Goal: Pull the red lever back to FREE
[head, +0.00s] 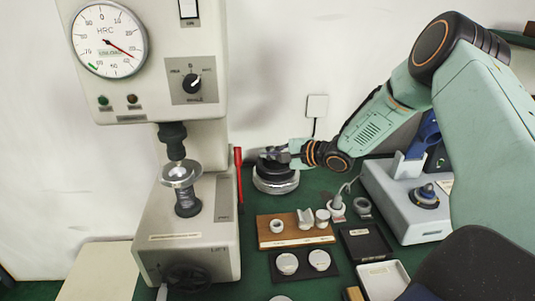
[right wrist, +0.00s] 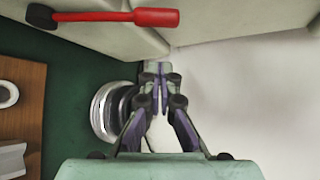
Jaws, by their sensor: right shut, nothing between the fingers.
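The red lever (head: 239,175) runs along the right side of the grey hardness tester (head: 195,230), its red grip at the upper end in the head view. In the right wrist view the gripper's fingertips (right wrist: 161,70) are together, below the lever's grip. The lever's FREE marking cannot be read. My left gripper is not in view.
A round dark and silver piece (head: 275,182) stands close under my right gripper. A wooden block (head: 295,241) with small parts, a black tray (head: 366,243) and a grey instrument (head: 400,205) lie to the right. The wall is close behind.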

